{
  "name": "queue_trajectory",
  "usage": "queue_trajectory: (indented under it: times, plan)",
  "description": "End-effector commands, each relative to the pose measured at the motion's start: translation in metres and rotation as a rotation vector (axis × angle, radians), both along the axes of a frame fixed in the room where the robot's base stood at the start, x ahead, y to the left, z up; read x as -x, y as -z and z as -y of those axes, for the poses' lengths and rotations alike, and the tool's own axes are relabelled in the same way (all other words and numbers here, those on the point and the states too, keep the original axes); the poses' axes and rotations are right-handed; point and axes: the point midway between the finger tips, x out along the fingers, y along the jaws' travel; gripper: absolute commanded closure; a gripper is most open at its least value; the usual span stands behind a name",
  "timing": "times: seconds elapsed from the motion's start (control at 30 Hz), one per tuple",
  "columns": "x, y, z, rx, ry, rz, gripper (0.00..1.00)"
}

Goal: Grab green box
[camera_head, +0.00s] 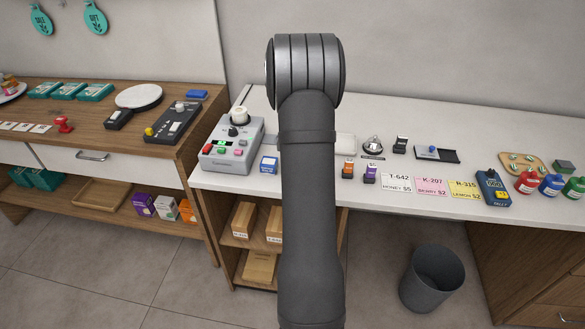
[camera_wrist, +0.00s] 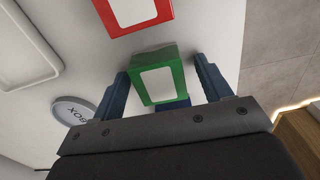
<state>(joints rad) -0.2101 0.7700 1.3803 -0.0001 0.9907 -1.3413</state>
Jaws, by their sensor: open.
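The green box (camera_wrist: 158,78) has a white label on its face and stands on the white counter in the wrist view. My gripper (camera_wrist: 162,72) is open, with one blue finger on each side of the box. The left finger looks close to the box's side, and there is a gap on the right. I cannot tell whether either finger touches it. In the head view my arm covers this part of the counter, so neither the gripper nor this box shows there.
A red box (camera_wrist: 132,12) with a white label stands just beyond the green one. A blue item (camera_wrist: 180,103) shows partly behind the green box, near the gripper's base. A round sign reading BOX (camera_wrist: 72,109) lies at left. A blue box (camera_head: 268,164) stands left of my arm.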

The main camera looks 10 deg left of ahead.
Motion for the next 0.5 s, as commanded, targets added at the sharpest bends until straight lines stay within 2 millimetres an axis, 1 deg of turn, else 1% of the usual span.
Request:
queue_trajectory:
  times: [0.03,0.17,0.2,0.27,0.3,0.5]
  plan:
    - [0.0,-0.0001,0.0,0.0,0.0,0.0,0.31]
    - [0.0,-0.0002,0.0,0.0,0.0,0.0,0.57]
    - [0.0,-0.0002,0.0,0.0,0.0,0.0,0.64]
    - [0.0,-0.0003,0.0,0.0,0.0,0.0,0.76]
    - [0.0,-0.0003,0.0,0.0,0.0,0.0,0.79]
    - [-0.0001,-0.0006,0.0,0.0,0.0,0.0,0.79]
